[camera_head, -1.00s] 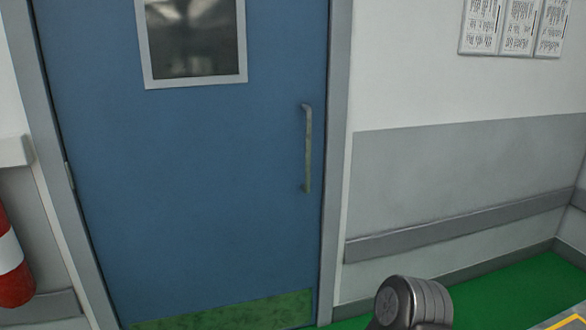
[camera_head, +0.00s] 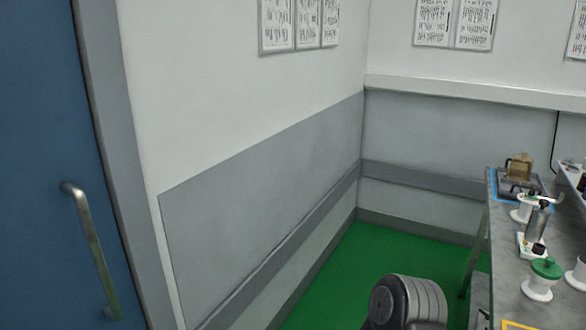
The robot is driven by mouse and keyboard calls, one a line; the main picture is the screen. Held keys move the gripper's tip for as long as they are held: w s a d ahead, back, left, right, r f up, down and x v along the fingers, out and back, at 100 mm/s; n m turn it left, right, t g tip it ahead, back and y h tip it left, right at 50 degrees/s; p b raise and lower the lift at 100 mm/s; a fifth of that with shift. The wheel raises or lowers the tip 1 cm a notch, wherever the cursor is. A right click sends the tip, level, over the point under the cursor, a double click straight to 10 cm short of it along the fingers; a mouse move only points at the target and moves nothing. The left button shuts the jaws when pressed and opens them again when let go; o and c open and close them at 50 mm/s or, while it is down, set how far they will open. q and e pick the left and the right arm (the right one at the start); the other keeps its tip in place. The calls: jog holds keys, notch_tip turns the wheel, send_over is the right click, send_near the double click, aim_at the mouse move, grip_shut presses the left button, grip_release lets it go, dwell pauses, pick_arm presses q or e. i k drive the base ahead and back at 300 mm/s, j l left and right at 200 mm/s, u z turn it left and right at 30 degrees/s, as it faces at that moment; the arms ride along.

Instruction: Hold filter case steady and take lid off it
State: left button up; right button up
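I cannot pick out the filter case or its lid for sure. At the right edge, a grey worktop (camera_head: 507,266) carries small items. A white piece with a green top (camera_head: 541,276) stands near its front. A metal cylinder (camera_head: 538,219) stands upright on a white base behind it. A brass-coloured box (camera_head: 518,167) sits on a dark grey unit at the far end. None is touched by a gripper in view. Neither of my grippers shows; only a rounded grey part of my own arm is at the bottom.
A blue door with a metal handle (camera_head: 93,248) is at the left. Grey-panelled walls meet in a corner, with a rail (camera_head: 300,253) along them. The green floor (camera_head: 365,262) between wall and worktop is clear. A yellow-edged item (camera_head: 520,325) is cut off at the bottom right.

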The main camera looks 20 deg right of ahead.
aim_at(537, 288)
jog(key=i+l+z, duration=0.25)
jog(key=i+z, duration=0.2)
jog(key=i+l+z, duration=0.1)
jog(key=i+z, duration=0.3)
jog(key=i+j+z, duration=0.1)
jog(key=i+z, duration=0.35)
jog(key=i+j+z, duration=0.1)
jog(key=i+z, duration=0.15)
jog(key=z, duration=0.2)
jog(key=i+j+z, duration=0.15)
jog(key=z, duration=0.3)
jog(key=i+j+z, duration=0.2)
jog(key=z, duration=0.25)
jog(key=i+j+z, duration=0.1)
jog(key=j+z, duration=0.6)
jog(key=z, duration=0.15)
jog(key=j+z, duration=0.2)
jog(key=z, duration=0.25)
